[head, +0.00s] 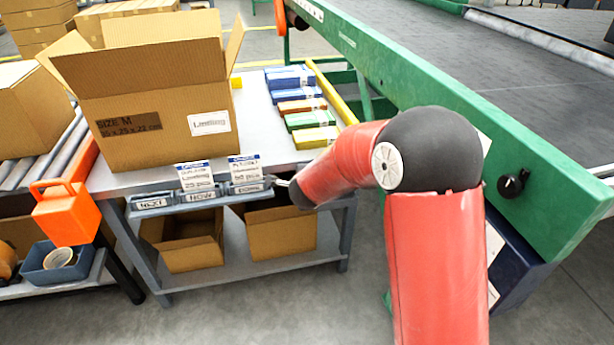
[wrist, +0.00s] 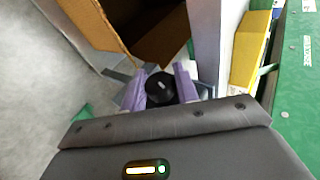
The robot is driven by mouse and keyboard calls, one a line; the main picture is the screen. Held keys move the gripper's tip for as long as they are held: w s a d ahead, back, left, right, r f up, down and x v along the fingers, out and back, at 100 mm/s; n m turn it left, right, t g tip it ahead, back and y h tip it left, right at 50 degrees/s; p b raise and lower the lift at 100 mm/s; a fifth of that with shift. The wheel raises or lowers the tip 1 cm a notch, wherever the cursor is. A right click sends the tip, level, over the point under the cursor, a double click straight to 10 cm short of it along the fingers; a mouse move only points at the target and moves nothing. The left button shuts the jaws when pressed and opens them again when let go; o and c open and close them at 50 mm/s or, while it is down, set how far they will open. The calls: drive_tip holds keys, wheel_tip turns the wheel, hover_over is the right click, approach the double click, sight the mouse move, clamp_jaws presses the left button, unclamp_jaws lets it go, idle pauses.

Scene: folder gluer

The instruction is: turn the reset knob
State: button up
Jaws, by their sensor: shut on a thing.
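A black knob (head: 514,184) with a pale pointer mark sits on the green side panel of the machine at the right in the head view. My arm's dark end is well left of it, low by the table's front edge, and little of my gripper shows there. In the wrist view my gripper (wrist: 159,88) has its pale purple fingers on both sides of a black round knob-like piece (wrist: 160,87) with a white mark, and is shut on it. I cannot tell what this piece is fixed to, or whether it is the reset knob.
A grey table (head: 262,135) carries an open carton (head: 150,115), several coloured small boxes and a card rack. Open cartons (head: 283,230) stand on its lower shelf. The green machine frame (head: 450,110) runs along the right. The floor at front left is clear.

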drive_tip(key=shift+g+p, duration=0.3)
drive_tip(key=shift+g, duration=0.1)
drive_tip(key=o, duration=0.9)
drive_tip(key=shift+o, duration=0.2)
drive_tip(key=v, duration=0.7)
drive_tip(key=shift+s+r, duration=0.2)
drive_tip(key=shift+s, duration=0.15)
